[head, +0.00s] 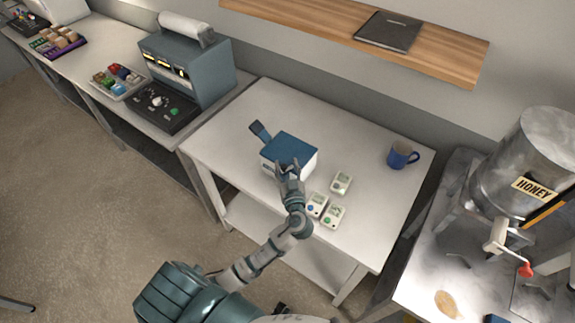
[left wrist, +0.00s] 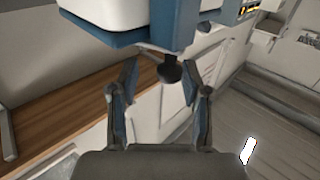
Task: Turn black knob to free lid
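A white box with a blue lid (head: 291,149) stands on the white table in the head view; a blue flap or handle-like piece (head: 260,131) sticks out behind its left side. The black knob (left wrist: 169,72) shows in the left wrist view, beside the blue part of the box (left wrist: 115,37). My left gripper (head: 287,165) is at the front of the box and hides part of it. In the left wrist view its two fingers (left wrist: 159,80) are spread on either side of the knob, and gaps show between them and the knob.
Several small white devices (head: 334,215) lie right of my left gripper. A blue mug (head: 402,155) stands at the table's right. A wooden shelf (head: 300,24) hangs above. A honey tank (head: 530,160) stands far right. The table's left part is clear.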

